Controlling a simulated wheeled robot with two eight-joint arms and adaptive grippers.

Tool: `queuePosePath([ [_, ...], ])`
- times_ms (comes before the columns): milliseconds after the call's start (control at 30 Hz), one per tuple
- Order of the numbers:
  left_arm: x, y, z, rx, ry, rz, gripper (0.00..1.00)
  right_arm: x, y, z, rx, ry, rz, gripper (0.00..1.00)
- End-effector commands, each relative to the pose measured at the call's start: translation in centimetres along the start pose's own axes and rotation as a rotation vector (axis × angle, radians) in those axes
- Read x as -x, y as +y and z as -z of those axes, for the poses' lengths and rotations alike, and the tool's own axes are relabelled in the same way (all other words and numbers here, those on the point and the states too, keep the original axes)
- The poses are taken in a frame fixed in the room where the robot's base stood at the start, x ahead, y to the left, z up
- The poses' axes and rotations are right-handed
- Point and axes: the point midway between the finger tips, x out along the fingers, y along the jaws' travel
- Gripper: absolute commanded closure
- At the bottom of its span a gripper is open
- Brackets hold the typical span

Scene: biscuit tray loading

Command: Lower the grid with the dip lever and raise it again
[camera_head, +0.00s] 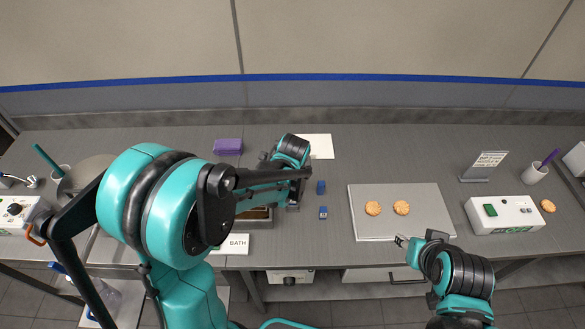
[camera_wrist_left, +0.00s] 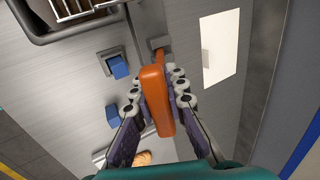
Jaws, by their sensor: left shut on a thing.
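The orange dip lever handle (camera_wrist_left: 155,92) stands between the fingers of my left gripper (camera_wrist_left: 160,86) in the left wrist view, and the fingers are shut on it. A grey bracket (camera_wrist_left: 160,44) shows just beyond it. The dark frame of the bath with part of the grid (camera_wrist_left: 80,14) is at the top left of that view; the grid's height cannot be told. In the head view my left arm covers the lever and most of the bath (camera_head: 256,214). My right gripper (camera_head: 402,240) is at the front edge of the biscuit tray, small and empty; its opening is unclear.
Two blue cubes (camera_head: 320,187) (camera_head: 323,212) lie right of the bath. A tray (camera_head: 428,208) with two biscuits (camera_head: 372,208) (camera_head: 401,207) is further right. A white sheet (camera_head: 320,146) and purple block (camera_head: 228,146) lie behind. A white switch box (camera_head: 502,214) stands at the right.

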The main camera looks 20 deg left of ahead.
Motion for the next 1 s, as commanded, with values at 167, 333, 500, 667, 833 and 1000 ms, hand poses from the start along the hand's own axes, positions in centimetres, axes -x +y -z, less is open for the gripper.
queuePosePath([
  [167,-0.8,2.8,0.1,-0.005,0.003,0.169,1.0,-2.8,0.0,-2.0,0.0,0.0,0.0,0.6],
  [333,-1.3,4.7,0.1,-0.005,0.003,0.322,1.0,-4.8,0.0,-3.5,0.0,0.0,0.0,0.6],
  [500,-1.8,6.0,0.0,-0.001,0.001,0.388,1.0,-6.3,0.0,-4.5,0.0,0.0,0.0,0.6],
  [667,-2.3,7.1,0.0,0.0,0.0,0.382,1.0,-7.1,0.0,-5.1,0.0,0.0,0.0,0.6],
  [833,-2.7,7.8,0.0,0.002,-0.001,0.378,1.0,-7.6,0.0,-5.5,0.0,0.0,0.0,0.6],
  [1000,-2.9,8.2,0.0,0.003,0.0,0.377,1.0,-7.9,0.0,-5.6,0.0,0.0,0.0,0.6],
])
